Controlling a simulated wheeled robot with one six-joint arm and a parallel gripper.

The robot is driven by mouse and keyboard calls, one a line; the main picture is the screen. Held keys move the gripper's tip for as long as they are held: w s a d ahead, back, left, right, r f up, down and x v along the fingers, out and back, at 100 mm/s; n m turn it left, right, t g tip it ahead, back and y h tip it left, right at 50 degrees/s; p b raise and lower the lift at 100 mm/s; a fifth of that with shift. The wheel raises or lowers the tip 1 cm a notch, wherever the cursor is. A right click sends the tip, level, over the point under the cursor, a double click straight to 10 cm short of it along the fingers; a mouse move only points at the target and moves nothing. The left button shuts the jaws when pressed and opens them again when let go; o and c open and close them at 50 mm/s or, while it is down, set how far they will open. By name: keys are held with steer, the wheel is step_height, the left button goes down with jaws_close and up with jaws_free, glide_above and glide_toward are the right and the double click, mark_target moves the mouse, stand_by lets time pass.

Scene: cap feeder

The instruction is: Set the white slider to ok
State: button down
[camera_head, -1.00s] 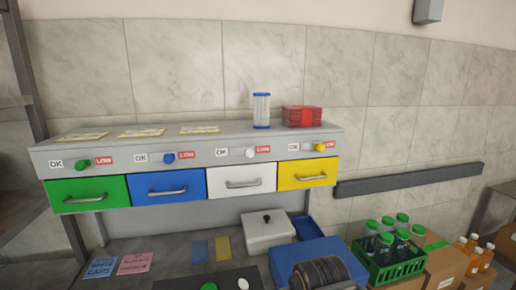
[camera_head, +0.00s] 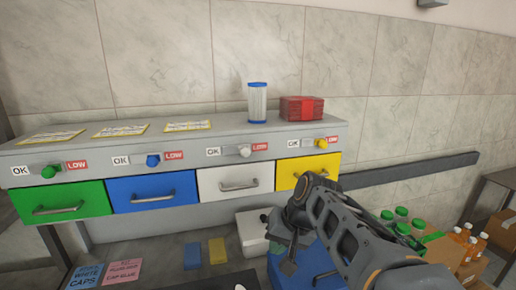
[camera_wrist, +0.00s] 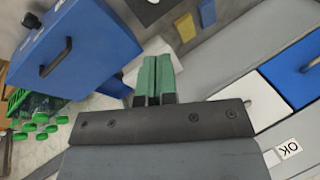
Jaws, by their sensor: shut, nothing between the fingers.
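The white slider (camera_head: 245,151) is a small white knob on the front panel of the grey shelf unit, above the white drawer (camera_head: 236,184). It sits between its OK label (camera_head: 213,152) and its LOW label (camera_head: 260,147), close against the LOW label. My gripper (camera_wrist: 155,80) has green fingers pressed together and empty in the wrist view. In the head view my arm reaches in from the lower right, below and to the right of the slider and apart from it. The slider does not show in the wrist view.
Green (camera_head: 52,171), blue (camera_head: 153,160) and yellow (camera_head: 322,143) sliders share the panel. Drawer handles stick out below. A clear blue-capped container (camera_head: 257,103) and red stack (camera_head: 301,108) stand on top. A blue box (camera_wrist: 72,55) lies below. Space before the white slider is clear.

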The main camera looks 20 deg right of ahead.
steer(key=w+d+r+t+y+p, duration=0.1)
steer(key=w+d+r+y, duration=0.4)
steer(key=r, duration=0.4)
steer(key=w+d+r+m+t+y+p, duration=0.1)
steer(key=w+d+r+t+y, duration=0.1)
steer(key=w+d+r+y, duration=0.3)
steer(key=w+d+r, duration=0.3)
steer(key=r, duration=0.2)
steer(key=shift+w, duration=0.15)
steer(key=p, duration=0.3)
glide_toward(245, 152)
steer(key=w+a, duration=0.1)
steer(key=w+a+f, duration=0.1)
steer(key=w+a, duration=0.1)
steer(key=shift+w+a+f, duration=0.15)
steer(key=shift+a+f, duration=0.2)
steer(key=shift+x, duration=0.75)
steer(key=shift+f, duration=0.1)
